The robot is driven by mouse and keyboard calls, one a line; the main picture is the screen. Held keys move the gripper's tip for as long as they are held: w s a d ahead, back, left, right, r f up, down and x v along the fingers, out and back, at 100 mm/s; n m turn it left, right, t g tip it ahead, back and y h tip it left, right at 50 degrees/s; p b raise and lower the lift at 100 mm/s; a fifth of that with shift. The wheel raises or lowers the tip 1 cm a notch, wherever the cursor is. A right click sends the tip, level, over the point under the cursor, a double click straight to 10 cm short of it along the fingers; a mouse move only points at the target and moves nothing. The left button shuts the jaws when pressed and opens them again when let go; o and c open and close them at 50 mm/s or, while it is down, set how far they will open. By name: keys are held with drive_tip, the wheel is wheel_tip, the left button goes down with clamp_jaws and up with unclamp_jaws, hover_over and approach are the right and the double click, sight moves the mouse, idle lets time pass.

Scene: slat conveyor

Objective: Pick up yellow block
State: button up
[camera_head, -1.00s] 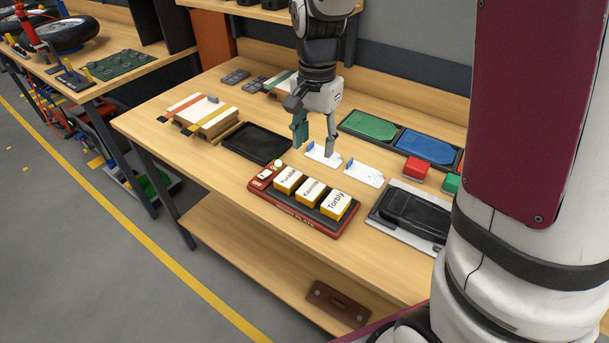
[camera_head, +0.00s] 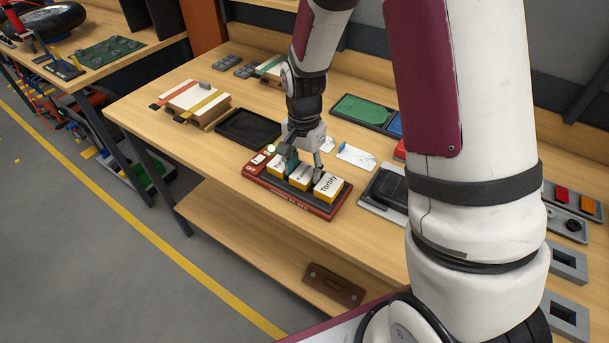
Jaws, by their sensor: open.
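Three yellow blocks with white, lettered tops stand in a row on a red base (camera_head: 291,199) on the workbench. They are the left block (camera_head: 276,168), the middle block (camera_head: 299,183) and the right block (camera_head: 328,188). My gripper (camera_head: 305,166) points down at the middle block, with its fingers apart. One finger is by the gap between the left and middle blocks, the other near the gap between the middle and right ones. The fingers partly hide the block tops. I cannot tell whether they touch the middle block.
A black tray (camera_head: 247,130) lies left of the base. A grey plate with a black item (camera_head: 383,193) lies to its right. White cards (camera_head: 357,155) and a green tray (camera_head: 362,110) are behind. My arm covers the bench's right part.

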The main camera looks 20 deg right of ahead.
sight(304, 171)
drive_tip(key=shift+f, duration=0.15)
drive_tip(key=c, duration=0.8)
drive_tip(key=shift+o, duration=0.2)
drive_tip(key=shift+w+r, duration=0.1)
drive_tip(key=shift+r, duration=0.45)
wheel_tip(304, 171, up, 2)
drive_tip(key=shift+r, duration=0.15)
drive_tip(key=shift+s+a+r+b, duration=0.1)
drive_tip(key=shift+s+r+b, duration=0.15)
drive_tip(key=shift+s, duration=0.45)
drive_tip(key=s+a+r+p, duration=0.1)
drive_tip(key=s+p, duration=0.1)
drive_tip(key=s, duration=1.2)
drive_tip(key=shift+s, duration=0.4)
